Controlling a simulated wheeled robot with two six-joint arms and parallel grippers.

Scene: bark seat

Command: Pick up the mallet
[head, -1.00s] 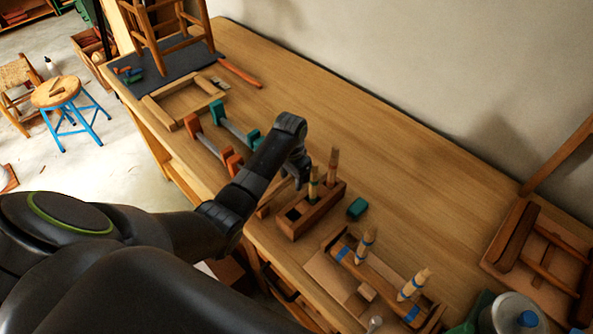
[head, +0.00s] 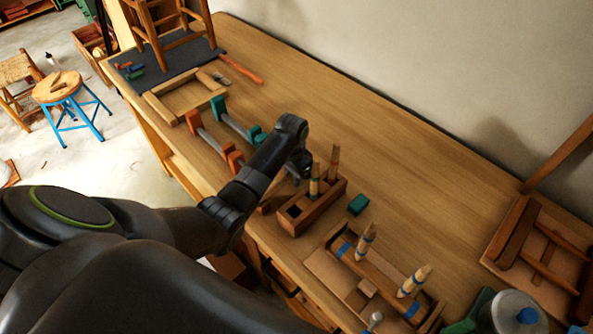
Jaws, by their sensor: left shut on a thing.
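My left gripper (head: 297,178) is low over the workbench, just behind the dark wooden block with slots. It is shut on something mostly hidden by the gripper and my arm. A brown wooden piece (head: 266,206) shows between my forearm and the slotted block and looks like part of the mallet. I cannot see clearly whether it is clear of the bench. My right gripper is not in view.
The slotted wooden block (head: 312,207) with upright tools stands close beside the gripper. A teal block (head: 358,204) lies to its right. Orange-and-teal clamps (head: 232,125) lie to the left. The bench (head: 400,165) toward the wall is clear.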

